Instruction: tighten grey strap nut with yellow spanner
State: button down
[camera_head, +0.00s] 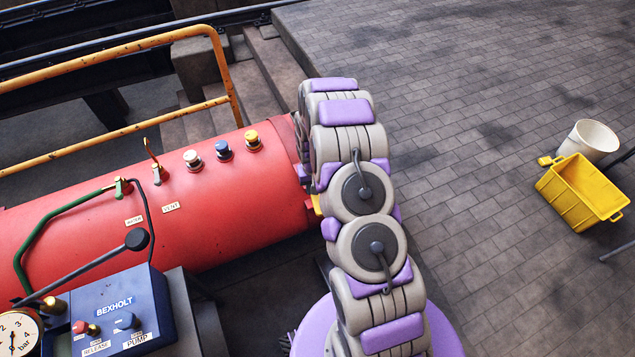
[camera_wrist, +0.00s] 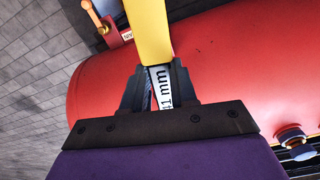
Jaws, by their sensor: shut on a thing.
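The yellow spanner (camera_wrist: 148,30) shows in the wrist view, running up and out of the top of the picture. My gripper (camera_wrist: 158,85) is shut on it, with a white lettered patch showing between the dark fingers. The spanner's far end is out of the wrist view. In the head view a small yellow piece (camera_head: 316,205) shows beside my arm at the end of the red boiler (camera_head: 255,190); I cannot tell whether it is the spanner. My arm hides my gripper there. I cannot make out the grey strap nut in either view.
Three capped fittings, white (camera_head: 193,160), blue (camera_head: 223,150) and yellow (camera_head: 253,140), stand on the boiler. A blue pump box (camera_head: 115,315) and yellow railing (camera_head: 110,50) are at left. A yellow crate (camera_head: 580,190) and white bucket (camera_head: 588,140) stand right. Paving between is clear.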

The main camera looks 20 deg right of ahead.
jog(key=shift+a+f, duration=0.5)
jog(key=shift+f, duration=0.05)
jog(key=shift+d, duration=0.6)
jog(key=shift+d+f, duration=0.2)
jog(key=shift+d, duration=0.25)
jog(key=shift+a+f, duration=0.2)
jog(key=shift+a, duration=0.35)
jog(key=shift+a+f, duration=0.15)
jog(key=shift+a, duration=0.4)
jog(key=shift+d+f, duration=0.25)
jog(key=shift+d, duration=0.7)
jog(key=shift+a, duration=0.75)
jog(key=shift+d+f, duration=0.4)
jog(key=shift+d, duration=0.2)
jog(key=shift+a+f, duration=0.35)
jog(key=shift+f, duration=0.35)
jog(key=shift+d+f, duration=0.1)
jog(key=shift+f, duration=0.05)
